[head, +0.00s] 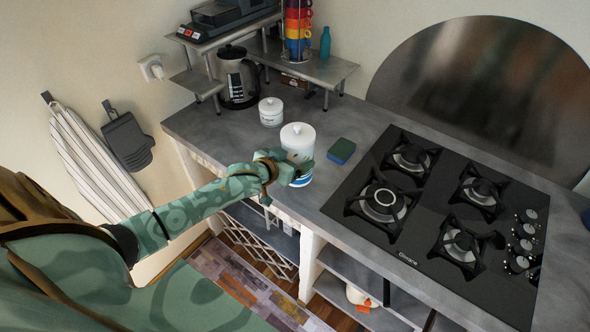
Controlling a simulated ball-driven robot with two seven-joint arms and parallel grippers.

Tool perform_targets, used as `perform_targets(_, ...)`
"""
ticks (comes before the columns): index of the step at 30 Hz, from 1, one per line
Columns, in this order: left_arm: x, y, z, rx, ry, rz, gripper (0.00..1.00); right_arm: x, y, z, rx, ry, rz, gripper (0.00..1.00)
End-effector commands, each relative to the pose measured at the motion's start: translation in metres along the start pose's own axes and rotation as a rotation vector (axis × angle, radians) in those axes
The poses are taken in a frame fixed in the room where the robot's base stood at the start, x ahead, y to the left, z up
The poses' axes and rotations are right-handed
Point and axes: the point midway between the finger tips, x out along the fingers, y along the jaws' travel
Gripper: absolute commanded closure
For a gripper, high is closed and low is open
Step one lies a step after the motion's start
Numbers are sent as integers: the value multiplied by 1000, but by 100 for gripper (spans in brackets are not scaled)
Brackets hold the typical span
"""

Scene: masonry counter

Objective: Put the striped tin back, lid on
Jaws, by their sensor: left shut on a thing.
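The striped tin (298,142) is a white canister with a blue band low on its side. It is upright near the front edge of the counter, and a white lid with a small knob (298,128) sits on top. My left gripper (285,170) is shut on the lower part of the tin from the front left and hides some of it. I cannot tell whether the tin's base touches the counter. My right gripper is not in view.
A smaller white lidded jar (271,112) stands behind left of the tin. A blue-green sponge (341,150) lies to its right, then the gas hob (425,215). A kettle (238,78) and a metal shelf (320,70) stand behind. Some counter between jar and sponge is bare.

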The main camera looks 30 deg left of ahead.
Motion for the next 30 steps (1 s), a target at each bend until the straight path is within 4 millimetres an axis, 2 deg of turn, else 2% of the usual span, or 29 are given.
perform_targets(4, 15, 0, 7, 1, 2, 0, 47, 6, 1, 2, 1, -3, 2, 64)
perform_targets(9, 22, 1, 31, 0, 1, 0, 47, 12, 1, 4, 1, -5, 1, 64)
perform_targets(21, 24, 1, 36, 0, 1, 1, 47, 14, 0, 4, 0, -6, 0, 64)
perform_targets(22, 24, 1, 36, 1, 0, 0, 10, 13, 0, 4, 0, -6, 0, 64)
perform_targets(23, 24, 1, 36, 1, 0, 1, 2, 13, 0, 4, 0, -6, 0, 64)
perform_targets(30, 23, 1, 35, 1, 0, 1, 0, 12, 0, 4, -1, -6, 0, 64)
